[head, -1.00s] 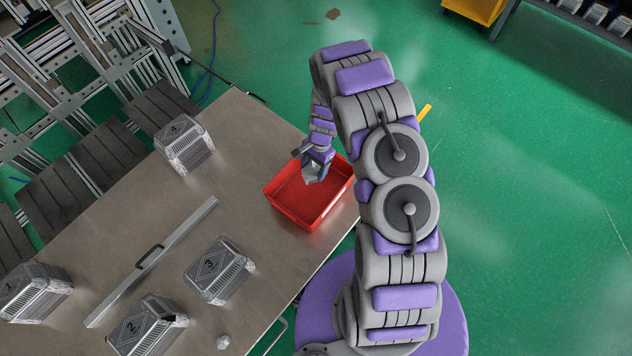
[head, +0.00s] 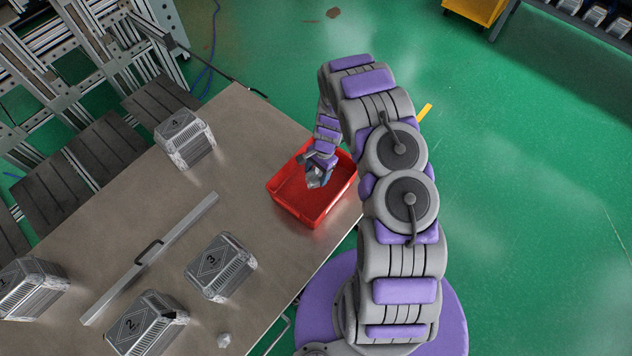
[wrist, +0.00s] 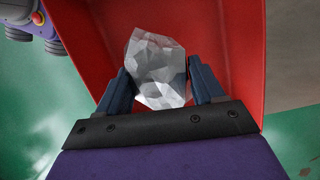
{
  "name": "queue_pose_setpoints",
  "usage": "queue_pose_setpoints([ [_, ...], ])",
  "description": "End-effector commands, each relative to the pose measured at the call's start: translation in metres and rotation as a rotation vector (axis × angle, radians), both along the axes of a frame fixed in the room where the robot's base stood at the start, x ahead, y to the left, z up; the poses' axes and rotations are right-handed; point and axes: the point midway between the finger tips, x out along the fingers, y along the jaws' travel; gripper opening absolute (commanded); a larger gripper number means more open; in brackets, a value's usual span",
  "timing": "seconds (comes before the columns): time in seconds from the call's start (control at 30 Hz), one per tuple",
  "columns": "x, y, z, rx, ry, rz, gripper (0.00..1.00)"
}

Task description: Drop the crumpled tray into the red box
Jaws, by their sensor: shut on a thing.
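The crumpled tray (wrist: 156,72) is a faceted silver lump. My gripper (wrist: 160,88) is shut on it, one dark finger on each side. In the head view the crumpled tray (head: 314,179) shows at the end of my gripper (head: 318,170), over the red box. The red box (head: 282,203) is an open, shallow bin near the right edge of the metal table. In the wrist view the red box (wrist: 232,40) fills most of the background behind the lump. I cannot tell how high the lump is above the box floor.
Numbered silver containers stand on the table (head: 250,130), such as number 3 (head: 221,267) and number 4 (head: 185,138). A long metal bar with a handle (head: 150,258) lies between them. A small silver lump (head: 224,340) lies near the front edge.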

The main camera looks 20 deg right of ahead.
Motion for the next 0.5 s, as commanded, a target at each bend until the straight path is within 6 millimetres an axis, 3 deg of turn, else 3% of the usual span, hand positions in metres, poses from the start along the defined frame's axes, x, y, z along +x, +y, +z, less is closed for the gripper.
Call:
queue_pose_setpoints([
  [0.07, 0.0001, -0.0015, 0.0003, 0.001, 0.0, -0.001, 0.39],
  [0.1, 0.0001, -0.0023, 0.0003, 0.003, 0.0, -0.002, 0.7],
  [0.37, 0.0002, -0.0013, 0.0002, 0.001, 0.0, -0.001, 0.95],
  [0.5, 0.0003, 0.0003, 0.0002, -0.001, 0.0, -0.001, 0.97],
])
